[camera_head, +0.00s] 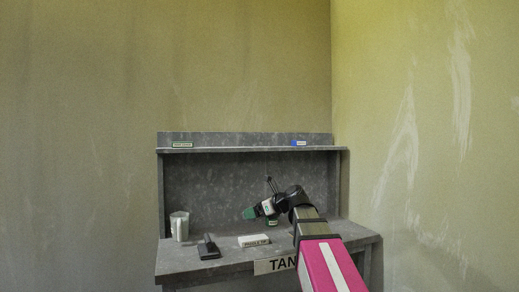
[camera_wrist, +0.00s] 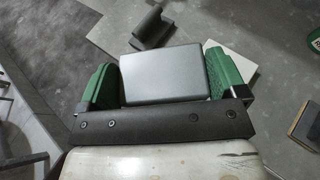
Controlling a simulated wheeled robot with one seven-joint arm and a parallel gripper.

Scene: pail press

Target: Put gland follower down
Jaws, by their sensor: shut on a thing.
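My gripper (camera_wrist: 160,78) has two green fingers, shut on a plain grey rectangular block in the wrist view. I take this block (camera_wrist: 163,72) to be the gland follower. In the head view my gripper (camera_head: 260,216) is over the grey workbench (camera_head: 185,262), towards its right half. The held block cannot be made out clearly there. The block's underside is hidden, so I cannot tell whether it touches anything below.
A dark block with a raised part (camera_head: 208,248) and a white labelled slab (camera_head: 254,240) lie on the bench front. A pale container (camera_head: 179,226) stands at left. A shelf (camera_head: 240,150) with small labels runs above.

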